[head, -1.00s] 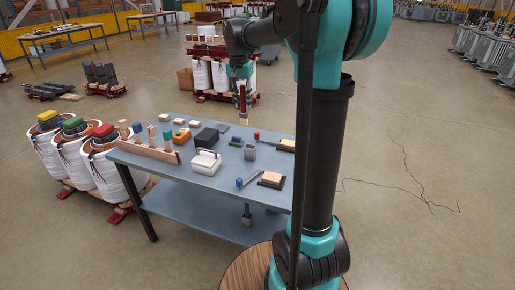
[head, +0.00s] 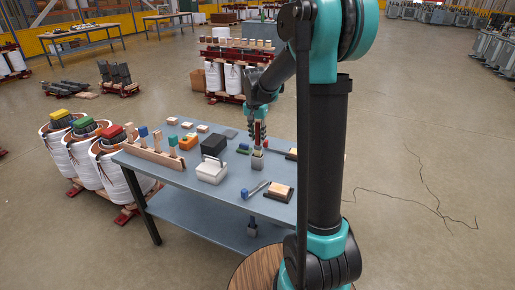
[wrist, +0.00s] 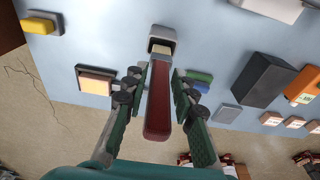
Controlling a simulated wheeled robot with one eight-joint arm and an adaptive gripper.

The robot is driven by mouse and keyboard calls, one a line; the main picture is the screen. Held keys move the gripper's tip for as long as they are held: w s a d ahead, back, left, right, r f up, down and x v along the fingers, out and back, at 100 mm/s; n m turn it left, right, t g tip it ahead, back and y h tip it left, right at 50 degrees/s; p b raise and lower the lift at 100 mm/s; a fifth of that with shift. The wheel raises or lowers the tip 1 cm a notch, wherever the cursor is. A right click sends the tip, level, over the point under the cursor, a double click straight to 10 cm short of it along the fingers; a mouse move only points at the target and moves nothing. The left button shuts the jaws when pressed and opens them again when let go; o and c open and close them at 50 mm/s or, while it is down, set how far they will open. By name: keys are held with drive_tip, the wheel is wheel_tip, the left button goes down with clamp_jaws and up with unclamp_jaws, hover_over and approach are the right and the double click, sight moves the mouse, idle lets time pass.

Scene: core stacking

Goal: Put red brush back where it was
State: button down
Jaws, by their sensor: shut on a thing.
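The red brush (wrist: 158,100) is held between the fingers of my gripper (wrist: 152,75) in the wrist view. In the head view my gripper (head: 258,120) is over the back right part of the table, with the brush (head: 257,133) hanging roughly upright from it. Below it stands a small grey square cup (head: 257,162), which also shows in the wrist view (wrist: 161,36). The brush's pale lower end lines up with the cup's mouth and appears to be at or inside it; how deep I cannot tell.
A wooden rack (head: 150,155) with several upright pieces stands at the left of the blue-grey table (head: 185,178). A black box (head: 213,143), a white handled box (head: 211,171), a blue cylinder (head: 256,189) and a pale block on a dark base (head: 280,192) are nearby.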

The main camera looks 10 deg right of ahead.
sight(257, 149)
drive_tip(key=shift+f, duration=2.8)
drive_tip(key=c, duration=1.2)
unclamp_jaws()
drive_tip(key=shift+f, duration=0.1)
wheel_tip(257, 149, up, 12)
drive_tip(key=s, duration=0.1)
drive_tip(key=s+d+f+n+t, duration=0.1)
drive_tip(key=s+f, duration=0.3)
drive_tip(key=s, duration=0.5)
drive_tip(key=s+d+f+n+t, duration=0.1)
drive_tip(key=s+f+n, duration=0.2)
drive_tip(key=s, duration=0.6)
drive_tip(key=s+d+f+n+t, duration=0.1)
drive_tip(key=s+d+f+n, duration=0.1)
drive_tip(key=s+f, duration=0.5)
drive_tip(key=shift+s+f+n+y, duration=0.1)
drive_tip(key=shift+s+n+y, duration=0.3)
drive_tip(key=shift+s, duration=0.65)
